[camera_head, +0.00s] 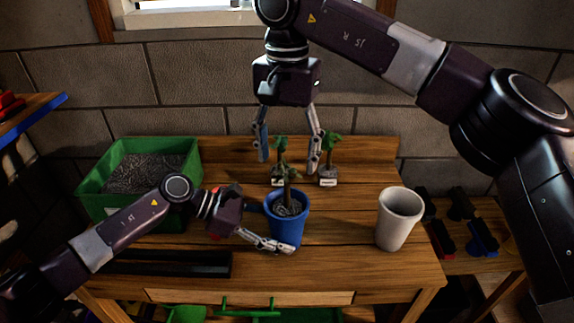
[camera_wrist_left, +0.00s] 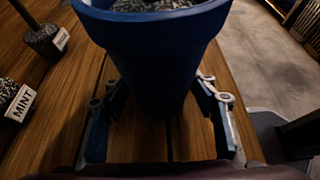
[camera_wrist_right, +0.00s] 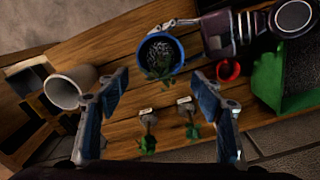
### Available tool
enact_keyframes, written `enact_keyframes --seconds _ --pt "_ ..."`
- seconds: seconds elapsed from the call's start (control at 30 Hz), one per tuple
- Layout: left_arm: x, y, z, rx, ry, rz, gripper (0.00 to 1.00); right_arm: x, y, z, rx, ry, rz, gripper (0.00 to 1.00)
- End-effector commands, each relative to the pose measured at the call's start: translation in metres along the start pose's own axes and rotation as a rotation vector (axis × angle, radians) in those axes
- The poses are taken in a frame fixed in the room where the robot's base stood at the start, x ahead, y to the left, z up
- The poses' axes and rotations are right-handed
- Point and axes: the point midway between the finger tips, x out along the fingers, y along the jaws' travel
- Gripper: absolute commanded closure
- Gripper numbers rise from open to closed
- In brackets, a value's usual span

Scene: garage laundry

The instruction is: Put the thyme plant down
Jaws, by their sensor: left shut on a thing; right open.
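A green plant (camera_head: 290,178), taken as the thyme, stands in the dark soil of a blue pot (camera_head: 286,228); no label on it is readable. It leans slightly in the right wrist view (camera_wrist_right: 159,68). My left gripper (camera_head: 270,232) is shut around the blue pot, which stands upright on the wooden bench. The pot fills the space between the fingers in the left wrist view (camera_wrist_left: 150,70). My right gripper (camera_head: 289,166) is open and empty, pointing down above and behind the pot. The plant is not between its fingers.
Two labelled seedlings stand behind the pot: one seedling (camera_head: 329,163) to the right and one (camera_head: 279,150) partly hidden. One label reads MINT (camera_wrist_left: 20,103). A white cup (camera_head: 397,222) stands right, a green soil tray (camera_head: 90,181) left, and a red object (camera_wrist_right: 229,69) by my left arm.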

Motion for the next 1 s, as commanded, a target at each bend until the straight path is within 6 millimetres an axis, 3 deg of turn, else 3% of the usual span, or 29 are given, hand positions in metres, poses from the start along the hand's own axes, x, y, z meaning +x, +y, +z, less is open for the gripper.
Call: enact_keyframes --seconds 0.2,0.4,0.93,0.97,1.0 --pt "0.0 0.0 0.0 0.0 0.0 0.0 0.6 -0.051 -0.001 0.0 -0.001 0.003 -0.002 0.39" --pt "0.0 0.0 0.0 0.0 0.0 0.0 0.6 -0.079 -0.001 0.0 0.0 0.002 0.0 0.39" --pt "0.0 0.0 0.0 0.0 0.0 0.0 0.6 -0.088 0.0 0.0 -0.002 0.0 0.001 0.39" --pt "0.0 0.0 0.0 0.0 0.0 0.0 0.43 -0.088 0.0 0.0 -0.002 0.0 0.001 0.39" --pt "0.0 0.0 0.0 0.0 0.0 0.0 0.39 -0.088 0.0 0.0 -0.002 0.0 0.001 0.39"
